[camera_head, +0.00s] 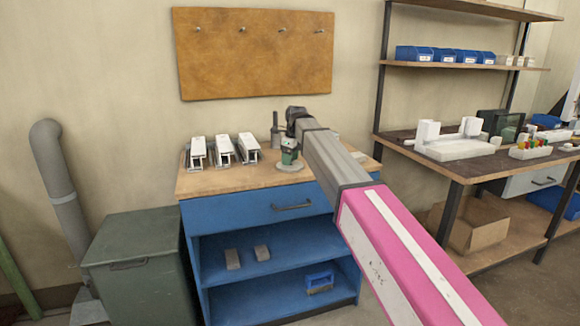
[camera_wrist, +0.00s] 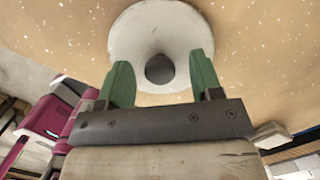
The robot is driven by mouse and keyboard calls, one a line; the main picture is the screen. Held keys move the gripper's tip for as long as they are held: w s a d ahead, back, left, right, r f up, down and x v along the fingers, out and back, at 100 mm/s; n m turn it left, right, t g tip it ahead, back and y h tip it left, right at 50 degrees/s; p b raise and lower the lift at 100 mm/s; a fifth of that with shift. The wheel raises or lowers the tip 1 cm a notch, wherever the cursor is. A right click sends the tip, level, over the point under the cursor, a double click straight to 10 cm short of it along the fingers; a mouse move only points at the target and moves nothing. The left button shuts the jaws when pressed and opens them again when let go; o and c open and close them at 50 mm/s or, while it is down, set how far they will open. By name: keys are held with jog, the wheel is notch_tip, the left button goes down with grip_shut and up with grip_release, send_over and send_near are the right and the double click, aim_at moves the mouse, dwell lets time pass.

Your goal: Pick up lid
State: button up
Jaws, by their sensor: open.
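The lid (camera_wrist: 150,28) appears to be the pale round disc on the wooden top of the blue cabinet. In the wrist view its centre is a darker grey round spot, and I cannot tell whether this is a knob or a hole. In the head view the lid (camera_head: 290,166) lies flat below my gripper (camera_head: 289,152). In the wrist view my gripper (camera_wrist: 160,62) is open, its green fingers on either side of the dark centre. Nothing is held. I cannot tell whether the fingers touch the lid.
Several white clamp-like devices (camera_head: 222,150) stand left of the lid on the cabinet top (camera_head: 250,180). A dark grey cylindrical object (camera_head: 275,132) stands behind. A dark bench (camera_head: 450,165) with white fixtures is at right. A grey-green bin (camera_head: 140,260) stands at left.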

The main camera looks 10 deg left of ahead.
jog(key=c, duration=0.9)
jog(key=shift+c, duration=0.3)
jog(key=shift+r, duration=0.2)
